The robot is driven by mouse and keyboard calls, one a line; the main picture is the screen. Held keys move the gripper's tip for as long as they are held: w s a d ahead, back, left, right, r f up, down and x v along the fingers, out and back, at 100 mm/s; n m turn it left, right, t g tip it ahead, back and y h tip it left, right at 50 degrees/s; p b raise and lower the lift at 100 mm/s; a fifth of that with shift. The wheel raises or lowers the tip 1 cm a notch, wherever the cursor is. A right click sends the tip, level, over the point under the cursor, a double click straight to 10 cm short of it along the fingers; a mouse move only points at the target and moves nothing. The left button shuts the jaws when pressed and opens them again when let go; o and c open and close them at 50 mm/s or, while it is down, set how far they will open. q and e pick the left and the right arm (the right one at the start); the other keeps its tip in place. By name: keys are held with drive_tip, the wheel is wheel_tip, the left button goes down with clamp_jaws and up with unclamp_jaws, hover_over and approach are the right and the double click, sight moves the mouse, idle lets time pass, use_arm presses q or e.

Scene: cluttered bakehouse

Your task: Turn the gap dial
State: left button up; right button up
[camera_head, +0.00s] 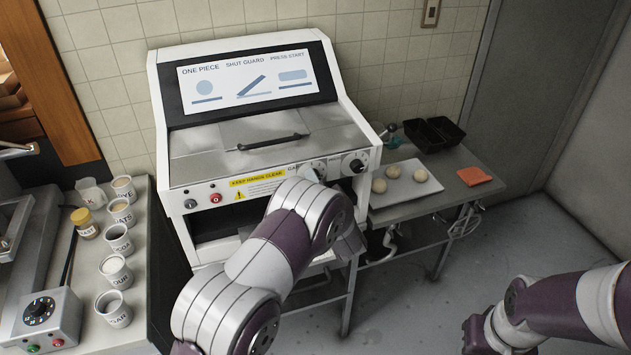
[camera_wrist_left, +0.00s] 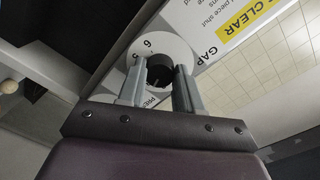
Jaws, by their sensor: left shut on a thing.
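The gap dial is a black knob on a white numbered plate on the machine's front. In the left wrist view the dial plate (camera_wrist_left: 172,44) shows the numbers 6 and 5, beside the word GAP. My left gripper (camera_wrist_left: 160,80) is shut on the dial's knob, one finger on each side. In the head view the dial (camera_head: 314,166) shows just above my left arm, which hides most of the gripper. My right arm is at the lower right, and its gripper is not in view.
A second dial (camera_head: 356,164) sits right of the gap dial. A red button (camera_head: 216,198) and a yellow warning label (camera_head: 258,177) are to the left. A tray (camera_head: 402,184) with dough balls stands on the right table. Labelled cups (camera_head: 118,238) crowd the left counter.

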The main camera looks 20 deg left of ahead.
use_arm(q)
drive_tip(key=m+p, duration=0.1)
drive_tip(key=m, duration=0.8)
drive_tip(key=shift+d+f+p, duration=0.1)
drive_tip(key=shift+f+p, duration=0.05)
drive_tip(key=shift+p, duration=0.2)
idle(0.4)
drive_tip(key=o, duration=1)
drive_tip(key=shift+o, duration=0.2)
drive_tip(key=shift+d, duration=0.2)
